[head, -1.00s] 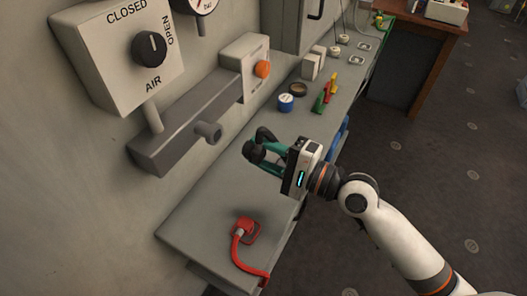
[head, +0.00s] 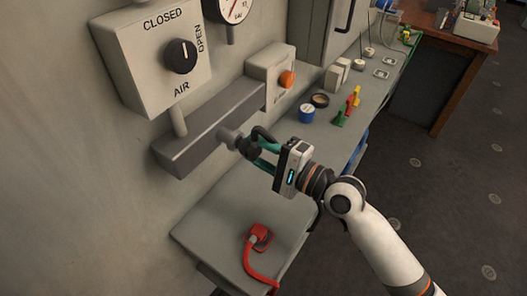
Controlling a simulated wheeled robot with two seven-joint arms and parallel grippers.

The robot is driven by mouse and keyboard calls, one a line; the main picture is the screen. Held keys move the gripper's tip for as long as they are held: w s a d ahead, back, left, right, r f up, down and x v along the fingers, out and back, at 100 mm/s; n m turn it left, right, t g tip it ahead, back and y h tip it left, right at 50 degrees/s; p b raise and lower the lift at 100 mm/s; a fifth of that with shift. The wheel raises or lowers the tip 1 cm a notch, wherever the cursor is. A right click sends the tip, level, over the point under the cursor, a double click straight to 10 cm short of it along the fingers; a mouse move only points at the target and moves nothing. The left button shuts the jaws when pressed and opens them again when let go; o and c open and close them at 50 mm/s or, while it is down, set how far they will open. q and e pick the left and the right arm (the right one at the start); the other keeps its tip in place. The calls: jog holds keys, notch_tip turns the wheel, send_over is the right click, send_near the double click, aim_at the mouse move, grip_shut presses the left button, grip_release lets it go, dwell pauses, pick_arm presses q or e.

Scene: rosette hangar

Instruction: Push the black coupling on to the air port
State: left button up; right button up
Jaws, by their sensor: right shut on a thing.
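The grey air port (head: 229,137) sticks out of the front of a grey manifold bar (head: 190,148) on the wall. My right gripper (head: 262,143), with teal and black fingers, is shut on the black coupling (head: 249,149). The coupling is right in front of the port's end and seems in line with it. I cannot tell whether the two touch or a small gap is left. The fingers partly hide the coupling. My left gripper is not in view.
An AIR valve box (head: 150,55) with a black knob (head: 181,56) is above the bar. A box with an orange button (head: 287,79) is to its right. On the grey bench (head: 215,222) lie a red fitting with hose (head: 259,237), a blue tin (head: 306,114) and coloured pieces (head: 347,108).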

jog(key=shift+p, duration=0.65)
dwell(1.9)
jog(key=shift+w+a, duration=0.3)
jog(key=shift+a, duration=0.1)
dwell(0.5)
jog(key=o, duration=1)
jog(key=shift+b+v, duration=1.8)
jog(key=shift+v, duration=4.2)
